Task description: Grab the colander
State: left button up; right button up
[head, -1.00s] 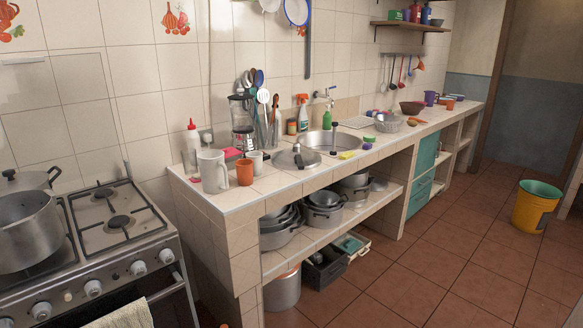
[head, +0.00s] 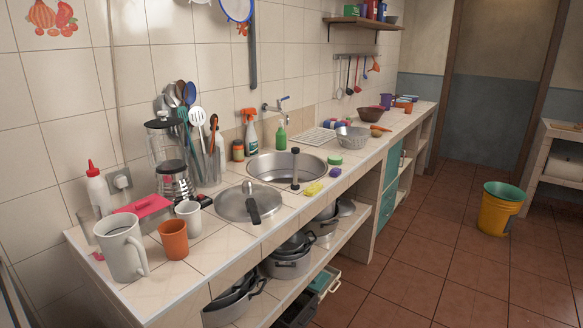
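A silver metal bowl that looks like the colander (head: 352,138) stands upright on the tiled counter (head: 215,247), right of the sink (head: 262,168). It looks empty, but its holes are too small to make out for sure. A white drying rack (head: 318,137) lies just left of it, and a green-lidded item (head: 335,159) sits in front of it. Neither of my grippers shows in the head view.
A pot lid (head: 247,203), orange cup (head: 174,239), white mug (head: 122,248) and blender (head: 170,160) crowd the near counter. A brown bowl (head: 369,113) stands beyond the colander. The tiled floor (head: 425,240) is clear up to a yellow bucket (head: 499,208).

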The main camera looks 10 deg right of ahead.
aim_at(349, 137)
jog(key=i+l+z, duration=0.1)
jog(key=i+z, duration=0.25)
jog(key=i, duration=0.15)
jog(key=i+z, duration=0.4)
jog(key=i+l+u, duration=0.35)
jog(key=i, duration=0.2)
jog(key=i+l+u, duration=0.35)
jog(key=i+l, duration=0.1)
jog(key=i, duration=0.1)
